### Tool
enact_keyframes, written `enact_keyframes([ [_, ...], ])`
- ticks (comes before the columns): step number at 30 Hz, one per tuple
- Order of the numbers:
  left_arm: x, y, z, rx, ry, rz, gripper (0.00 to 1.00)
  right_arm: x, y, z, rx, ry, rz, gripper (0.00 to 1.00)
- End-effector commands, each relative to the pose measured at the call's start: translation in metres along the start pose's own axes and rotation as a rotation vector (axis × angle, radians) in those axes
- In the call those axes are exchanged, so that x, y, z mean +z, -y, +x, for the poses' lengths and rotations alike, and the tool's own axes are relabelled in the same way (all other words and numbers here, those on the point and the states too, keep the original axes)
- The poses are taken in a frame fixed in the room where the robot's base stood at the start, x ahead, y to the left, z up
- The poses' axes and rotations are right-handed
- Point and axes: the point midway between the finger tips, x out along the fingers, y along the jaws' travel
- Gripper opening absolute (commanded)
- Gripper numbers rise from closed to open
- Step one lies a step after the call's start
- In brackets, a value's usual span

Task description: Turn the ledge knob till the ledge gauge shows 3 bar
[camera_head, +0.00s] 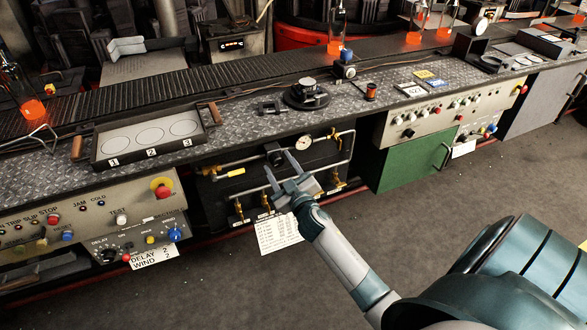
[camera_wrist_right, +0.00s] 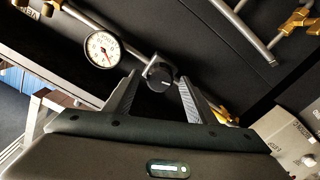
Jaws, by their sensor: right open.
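A round black knob (camera_wrist_right: 158,75) sits on a pipe in the dark recess under the bench. It also shows in the head view (camera_head: 273,149), partly behind my gripper. A round white gauge (camera_wrist_right: 102,48) is on the same pipework and appears in the head view (camera_head: 304,142); its needle points to the lower right in the wrist view, but the figures are too small to read. My right gripper (camera_head: 279,166) is open and faces the knob. In the wrist view its fingertips (camera_wrist_right: 157,84) flank the knob with gaps; contact is not visible. My left gripper is out of view.
Brass valves (camera_head: 238,208) and pipes line the recess. A white paper sheet (camera_head: 277,234) hangs below it. A green door (camera_head: 416,157) is to the right and a control panel (camera_head: 90,220) to the left. Another white gauge (camera_head: 480,26) stands on the bench at the far right.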

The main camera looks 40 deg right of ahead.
Motion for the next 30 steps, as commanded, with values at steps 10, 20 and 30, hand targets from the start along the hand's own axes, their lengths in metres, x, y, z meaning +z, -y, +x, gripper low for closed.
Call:
enact_keyframes([
  [10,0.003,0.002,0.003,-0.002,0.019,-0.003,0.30,0.002,0.001,-0.045,0.000,0.001,0.001,0.51],
  [20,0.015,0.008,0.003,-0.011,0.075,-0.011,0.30,0.002,0.001,-0.110,0.000,0.002,0.002,0.51],
  [30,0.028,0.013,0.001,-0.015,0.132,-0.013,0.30,0.001,0.001,-0.160,0.000,0.000,0.001,0.51],
])
